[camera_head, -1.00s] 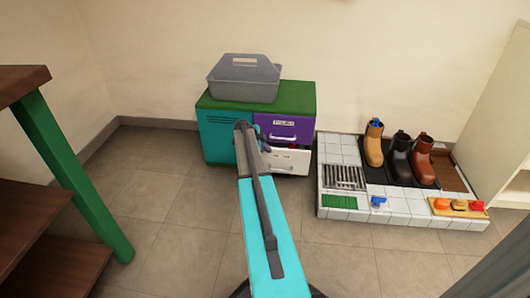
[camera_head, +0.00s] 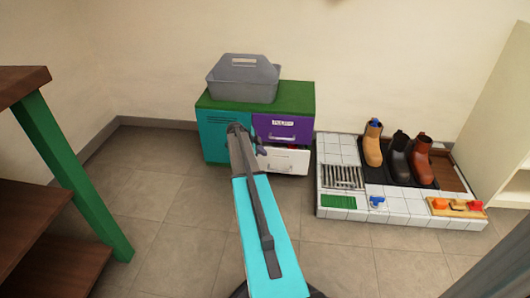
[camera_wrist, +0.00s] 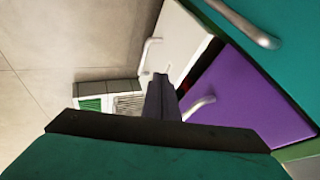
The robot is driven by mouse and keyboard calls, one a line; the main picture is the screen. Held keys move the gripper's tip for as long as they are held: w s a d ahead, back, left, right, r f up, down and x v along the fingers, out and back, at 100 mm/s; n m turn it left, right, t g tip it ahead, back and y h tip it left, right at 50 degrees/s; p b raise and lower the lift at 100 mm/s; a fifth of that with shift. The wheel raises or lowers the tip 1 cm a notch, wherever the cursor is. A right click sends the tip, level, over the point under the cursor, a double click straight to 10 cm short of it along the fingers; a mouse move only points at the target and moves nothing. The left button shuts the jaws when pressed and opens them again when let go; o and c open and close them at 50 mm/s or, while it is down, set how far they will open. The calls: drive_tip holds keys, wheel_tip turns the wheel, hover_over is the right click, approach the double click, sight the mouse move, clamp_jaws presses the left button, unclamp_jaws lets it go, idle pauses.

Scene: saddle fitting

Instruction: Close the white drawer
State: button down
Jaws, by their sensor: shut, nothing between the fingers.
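The white drawer (camera_head: 289,162) is the lower right one in the cabinet, below the purple drawer (camera_head: 283,127). It stands partly open; a dark gap with something red shows above its front. In the wrist view the white drawer front (camera_wrist: 186,38) is at the top, with its pale handle (camera_wrist: 147,53) on the near side. My gripper (camera_head: 263,147) is at the cabinet's front, by the left side of the white drawer. In the wrist view my gripper's fingers (camera_wrist: 160,80) are together and empty, overlapping the drawer's lower edge; I cannot tell if they touch it.
The green-topped cabinet (camera_head: 293,94) carries a grey caddy (camera_head: 243,80). Its teal door (camera_head: 213,137) is at the left. A tiled platform (camera_head: 330,155) with boots stands close at the right. A brown and green shelf unit (camera_head: 90,205) is at left. Floor in front is clear.

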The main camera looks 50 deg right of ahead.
drive_tip(key=p+v, duration=0.2)
drive_tip(key=v, duration=0.5)
drive_tip(key=shift+s, duration=0.1)
